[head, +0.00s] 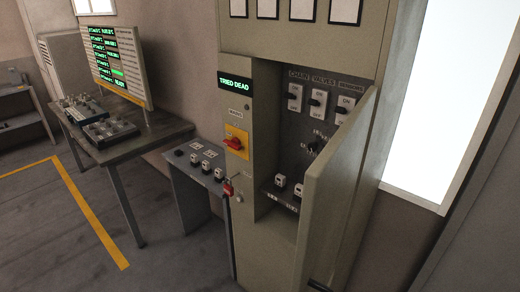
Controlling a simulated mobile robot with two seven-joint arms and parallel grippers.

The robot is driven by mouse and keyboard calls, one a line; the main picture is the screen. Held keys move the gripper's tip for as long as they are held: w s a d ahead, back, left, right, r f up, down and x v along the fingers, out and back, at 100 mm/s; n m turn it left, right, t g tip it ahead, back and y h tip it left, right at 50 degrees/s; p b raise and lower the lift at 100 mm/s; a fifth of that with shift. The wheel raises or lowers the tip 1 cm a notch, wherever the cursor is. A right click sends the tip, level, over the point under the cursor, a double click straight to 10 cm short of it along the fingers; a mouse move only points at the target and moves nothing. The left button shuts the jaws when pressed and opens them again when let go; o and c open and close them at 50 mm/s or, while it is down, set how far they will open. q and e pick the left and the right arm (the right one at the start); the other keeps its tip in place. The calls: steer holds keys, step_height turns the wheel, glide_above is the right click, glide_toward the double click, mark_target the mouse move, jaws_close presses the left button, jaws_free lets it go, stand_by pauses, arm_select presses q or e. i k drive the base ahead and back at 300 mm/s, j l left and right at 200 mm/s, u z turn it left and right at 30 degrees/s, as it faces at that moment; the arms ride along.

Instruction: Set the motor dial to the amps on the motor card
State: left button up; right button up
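A tall beige cabinet (249,226) stands open, with its door (338,180) swung out to the right. Inside, three switches (316,103) marked ON sit in a row under a label strip. Below them a small dark part (316,145), perhaps a dial, is partly hidden by the door edge; its setting is unreadable. Two white-and-black blocks (280,182) sit on the lower ledge. Several white cards (305,10) are fixed at the top of the cabinet, cut by the picture edge; I cannot tell which is the motor card. Neither gripper shows.
A green display (235,84) reads "TRIED DEAD". Below it are a red rotary handle (234,144) on yellow and a red padlock (228,189). A grey stand (203,213) and a table (150,143) with trays stand left. The floor in front of them is clear.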

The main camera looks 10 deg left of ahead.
mark_target(312, 147)
steer(key=j+u, duration=0.15)
steer(key=j, duration=0.75)
steer(key=i+j+u, duration=0.15)
steer(key=i, duration=0.2)
steer(key=i+j+u, duration=0.2)
steer(key=i, duration=0.15)
steer(key=l, duration=0.1)
